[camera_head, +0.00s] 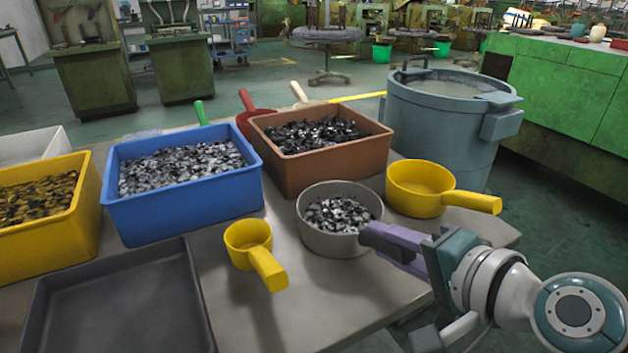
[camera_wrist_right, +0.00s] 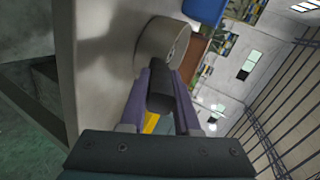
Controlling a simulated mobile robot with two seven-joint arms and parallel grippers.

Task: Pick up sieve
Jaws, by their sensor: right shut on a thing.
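The sieve (camera_head: 318,238) is a round grey metal pan holding loose dark and silvery metal pieces. It sits upright at or just above the grey table, in front of the brown bin; I cannot tell whether it touches the table. My right gripper (camera_head: 372,238) reaches in from the right with its purple fingers at the pan's near right side. In the right wrist view the sieve (camera_wrist_right: 160,45) is ahead, and its dark handle lies between the two purple fingers (camera_wrist_right: 160,88), which are shut on it. In the head view the fingers hide the handle. My left gripper is out of view.
A yellow scoop (camera_head: 415,190) stands close right of the sieve, and another yellow scoop (camera_head: 247,236) stands left. Behind are a brown bin (camera_head: 340,170) and a blue bin (camera_head: 190,210). A dark tray (camera_head: 185,300) lies front left. A large grey barrel (camera_head: 440,140) stands beyond the table.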

